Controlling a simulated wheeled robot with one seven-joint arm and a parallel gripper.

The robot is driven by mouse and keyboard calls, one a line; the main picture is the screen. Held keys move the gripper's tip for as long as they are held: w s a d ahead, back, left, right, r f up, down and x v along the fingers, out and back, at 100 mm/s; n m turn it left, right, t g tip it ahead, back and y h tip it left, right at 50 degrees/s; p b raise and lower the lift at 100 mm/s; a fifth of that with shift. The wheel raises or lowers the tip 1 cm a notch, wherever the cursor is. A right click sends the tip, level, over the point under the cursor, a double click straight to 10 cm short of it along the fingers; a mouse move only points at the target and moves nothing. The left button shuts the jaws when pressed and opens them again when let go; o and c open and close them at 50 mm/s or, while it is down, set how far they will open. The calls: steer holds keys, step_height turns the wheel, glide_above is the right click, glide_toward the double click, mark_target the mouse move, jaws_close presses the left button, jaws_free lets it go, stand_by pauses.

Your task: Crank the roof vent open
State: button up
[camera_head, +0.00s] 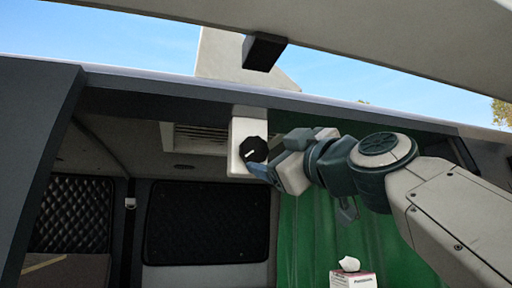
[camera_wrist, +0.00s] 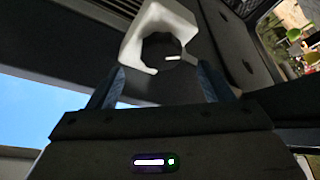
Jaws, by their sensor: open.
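A black knob (camera_head: 254,150) with a white pointer mark sits on a white housing (camera_head: 243,127) under the van's roof edge. In the wrist view the knob (camera_wrist: 164,50) and the housing (camera_wrist: 160,18) lie straight ahead, and the pointer mark shows on the knob's right. My gripper (camera_head: 258,168) is at the knob's lower right in the head view. In the wrist view my gripper (camera_wrist: 160,68) has its two blue-grey fingers apart, with the knob framed between and just beyond their tips. Nothing is held. I cannot tell whether a finger touches the knob.
A slatted grille (camera_head: 198,138) is in the ceiling behind the housing. A pale panel (camera_head: 222,58) stands above the roof, with a black block (camera_head: 264,52) on the raised tailgate. A green curtain (camera_head: 308,235) hangs below my arm, and a tissue box (camera_head: 352,279) stands lower down.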

mark_target(257, 152)
steer(key=x, duration=0.2)
steer(key=p+x, duration=0.1)
steer(key=x, duration=0.1)
steer(key=a+p+x, duration=0.1)
steer(key=x, duration=0.2)
steer(key=shift+f, duration=0.3)
steer(key=shift+s+d+r, duration=0.1)
steer(key=shift+s+d, duration=0.25)
steer(key=shift+d, duration=0.2)
steer(key=c, duration=1)
